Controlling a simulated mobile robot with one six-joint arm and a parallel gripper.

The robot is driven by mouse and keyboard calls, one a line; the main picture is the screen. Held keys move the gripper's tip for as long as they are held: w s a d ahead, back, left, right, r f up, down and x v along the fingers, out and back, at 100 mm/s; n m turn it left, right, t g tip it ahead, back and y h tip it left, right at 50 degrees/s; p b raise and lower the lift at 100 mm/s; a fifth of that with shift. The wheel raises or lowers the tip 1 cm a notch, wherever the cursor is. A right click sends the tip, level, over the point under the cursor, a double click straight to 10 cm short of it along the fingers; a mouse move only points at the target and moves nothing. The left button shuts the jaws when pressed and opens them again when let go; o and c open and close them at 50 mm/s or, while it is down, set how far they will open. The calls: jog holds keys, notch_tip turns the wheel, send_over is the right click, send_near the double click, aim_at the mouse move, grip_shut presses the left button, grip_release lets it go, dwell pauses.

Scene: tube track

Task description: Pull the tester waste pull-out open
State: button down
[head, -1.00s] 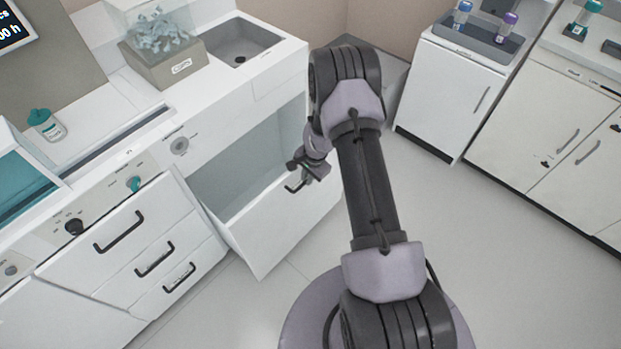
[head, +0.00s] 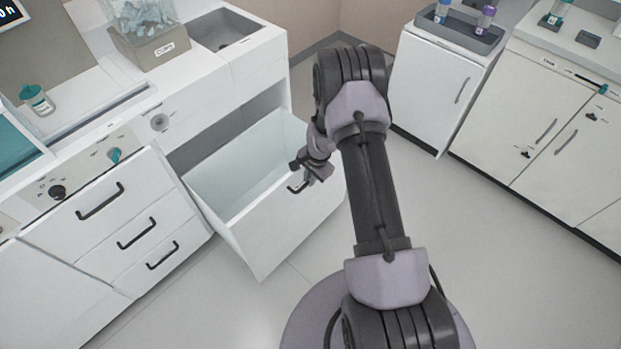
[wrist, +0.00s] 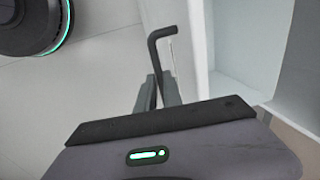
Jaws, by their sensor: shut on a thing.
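The waste pull-out (head: 262,238) is a deep white drawer below the sink counter, standing well out from the cabinet. Its inside, pale and apparently empty where visible, shows from above. Its dark bar handle (head: 295,188) is on the front panel, partly hidden by my gripper (head: 306,172). In the wrist view the handle (wrist: 161,34) runs down between my gripper's fingers (wrist: 158,90), which are shut on it. The pull-out's white front (wrist: 192,45) is just right of the handle there.
A closed three-drawer unit (head: 120,225) stands left of the pull-out. A counter with a sink (head: 222,30) is above it. A white cabinet (head: 437,90) stands at the back right. Open floor (head: 470,250) lies to the right.

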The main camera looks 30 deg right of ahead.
jog(key=c, duration=1.5)
grip_release()
jog(key=s+r+p, duration=0.1)
jog(key=r+p, duration=0.1)
jog(key=r, duration=0.3)
jog(key=s+r+p, duration=0.1)
jog(key=r+p, duration=0.1)
jog(key=r, duration=0.4)
jog(key=s+d+r+p, duration=0.1)
jog(key=r+p, duration=0.1)
jog(key=r, duration=0.4)
jog(key=shift+s+d, duration=0.1)
